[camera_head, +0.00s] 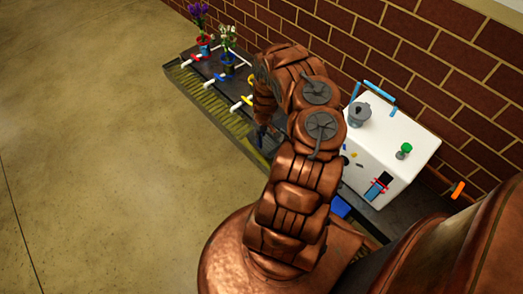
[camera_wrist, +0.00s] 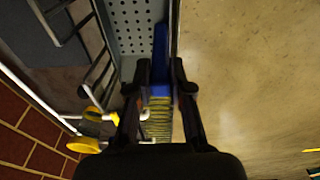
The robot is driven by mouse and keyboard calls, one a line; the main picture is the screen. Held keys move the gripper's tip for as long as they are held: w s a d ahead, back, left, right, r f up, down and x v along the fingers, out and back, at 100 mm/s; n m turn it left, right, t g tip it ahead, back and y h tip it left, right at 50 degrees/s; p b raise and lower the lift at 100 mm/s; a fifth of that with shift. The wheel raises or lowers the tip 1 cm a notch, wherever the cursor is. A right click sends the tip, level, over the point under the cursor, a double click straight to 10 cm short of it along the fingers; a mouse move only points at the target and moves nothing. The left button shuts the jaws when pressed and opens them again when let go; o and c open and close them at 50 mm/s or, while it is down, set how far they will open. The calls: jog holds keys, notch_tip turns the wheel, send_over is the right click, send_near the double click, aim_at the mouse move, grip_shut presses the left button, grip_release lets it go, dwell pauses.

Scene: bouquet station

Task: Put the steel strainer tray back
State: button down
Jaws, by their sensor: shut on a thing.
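The steel strainer tray (camera_wrist: 130,25) shows in the wrist view as a grey sheet with rows of round holes, ahead and to the left of my fingertips. A blue bar (camera_wrist: 160,45) runs along its right side; it looks like the tray's handle. My gripper (camera_wrist: 160,76) is shut on this blue bar, with one dark finger on each side. The far end of the tray is cut off by the picture's edge. In the head view my arm hides the tray and most of my gripper, above the dark bench (camera_head: 183,66).
White pipes with a yellow valve (camera_wrist: 93,114) stand left of my fingers. Purple (camera_head: 198,12) and white (camera_head: 228,40) flowers stand in pots at the bench's far end. A white machine (camera_head: 400,130) with a grey pot (camera_head: 359,113) stands at the right. Open floor (camera_head: 100,150) lies in front.

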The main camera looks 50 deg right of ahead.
aim_at(261, 146)
notch_tip(261, 146, down, 10)
jog(key=b, duration=0.4)
jog(key=shift+f, duration=0.25)
jog(key=c, duration=1.1)
grip_release()
jog(key=shift+f+b, duration=0.15)
jog(key=shift+b, duration=0.15)
jog(key=shift+o, duration=0.2)
